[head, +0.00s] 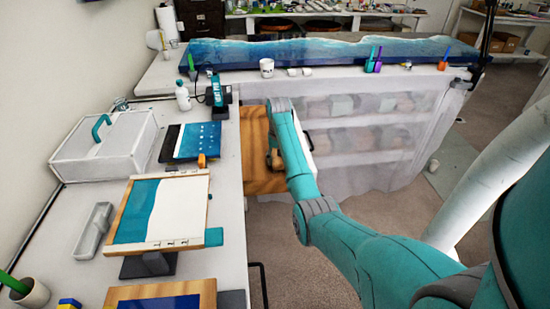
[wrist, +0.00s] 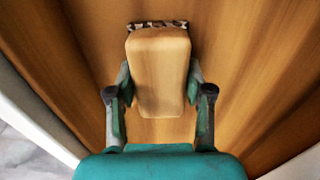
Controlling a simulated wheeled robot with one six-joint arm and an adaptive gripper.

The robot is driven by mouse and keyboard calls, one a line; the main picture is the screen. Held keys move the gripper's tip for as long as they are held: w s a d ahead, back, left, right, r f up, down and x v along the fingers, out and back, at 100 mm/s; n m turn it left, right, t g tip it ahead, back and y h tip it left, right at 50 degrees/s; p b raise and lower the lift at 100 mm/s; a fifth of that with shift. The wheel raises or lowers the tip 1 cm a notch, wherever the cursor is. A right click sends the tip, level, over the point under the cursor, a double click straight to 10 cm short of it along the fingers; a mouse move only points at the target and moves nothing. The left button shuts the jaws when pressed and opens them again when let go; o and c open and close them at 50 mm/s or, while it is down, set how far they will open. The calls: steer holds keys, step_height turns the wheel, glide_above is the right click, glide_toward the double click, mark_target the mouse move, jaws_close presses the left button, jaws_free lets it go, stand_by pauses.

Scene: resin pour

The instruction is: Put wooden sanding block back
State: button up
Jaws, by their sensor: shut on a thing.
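The wooden sanding block (wrist: 158,65) is a tan block with a dark, speckled far end. My gripper (wrist: 159,78) is shut on it, with one finger on each side. In the wrist view the block is over the brown wooden inside of an open drawer (wrist: 245,60); I cannot tell whether it touches the bottom. In the head view the drawer (head: 257,178) sticks out from the right side of the white counter. My arm reaches down into it, and the block (head: 274,158) shows only partly beside my arm.
The white counter (head: 228,215) at left holds a white case with a teal handle (head: 105,150), a blue panel (head: 190,141) and a teal-and-white board (head: 163,207). A blue resin slab (head: 320,50) lies behind the drawer, above sheeted shelves. Floor at lower centre is clear.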

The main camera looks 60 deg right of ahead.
steer(key=o, duration=1)
steer(key=shift+f, duration=0.1)
